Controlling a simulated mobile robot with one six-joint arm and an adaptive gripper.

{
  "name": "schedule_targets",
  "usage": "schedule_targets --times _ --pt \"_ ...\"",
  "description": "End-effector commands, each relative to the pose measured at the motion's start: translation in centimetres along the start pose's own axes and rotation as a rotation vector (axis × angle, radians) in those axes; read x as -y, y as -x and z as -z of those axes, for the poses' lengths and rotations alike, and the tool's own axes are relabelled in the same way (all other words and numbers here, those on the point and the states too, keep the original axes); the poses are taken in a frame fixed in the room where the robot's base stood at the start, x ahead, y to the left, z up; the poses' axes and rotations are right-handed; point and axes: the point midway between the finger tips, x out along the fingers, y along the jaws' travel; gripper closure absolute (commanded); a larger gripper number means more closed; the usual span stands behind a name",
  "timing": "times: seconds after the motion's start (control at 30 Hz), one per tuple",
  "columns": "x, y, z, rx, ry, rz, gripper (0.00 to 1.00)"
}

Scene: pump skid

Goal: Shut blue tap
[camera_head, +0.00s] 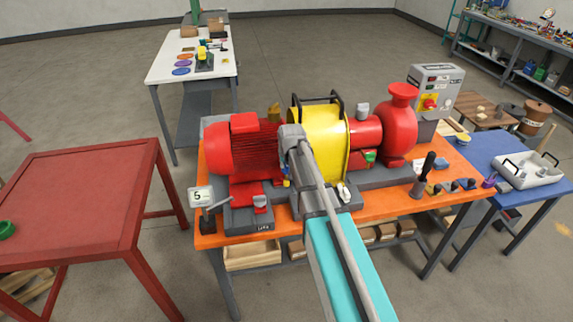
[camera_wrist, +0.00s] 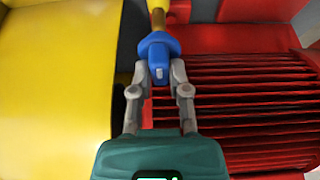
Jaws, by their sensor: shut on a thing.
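The blue tap (camera_wrist: 157,49) sits at the top centre of the wrist view, on a brass-coloured stem (camera_wrist: 158,16). My gripper (camera_wrist: 158,75) is shut on the blue tap, with one finger on each side of it. In the head view my arm reaches over the pump skid and hides most of the tap. Only a small bit of blue (camera_head: 286,183) shows beside my arm, between the red motor and the yellow guard. The exact angle of the tap's handle is hard to tell.
The ribbed red motor (camera_head: 243,148) stands close on one side, the yellow guard (camera_head: 325,140) on the other. A red pump (camera_head: 398,125) stands right of the guard. The orange bench (camera_head: 375,208) carries the skid. A red table (camera_head: 80,195) stands at left.

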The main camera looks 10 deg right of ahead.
Motion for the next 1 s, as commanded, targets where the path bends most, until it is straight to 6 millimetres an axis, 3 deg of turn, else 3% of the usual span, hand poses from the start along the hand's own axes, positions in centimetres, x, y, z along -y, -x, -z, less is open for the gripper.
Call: schedule_targets --times 0.47,1.0 --pt "0.10 -0.01 -0.01 0.000 -0.073 -0.030 1.00" --pt "0.27 -0.06 0.09 0.001 -0.441 -0.183 1.00"
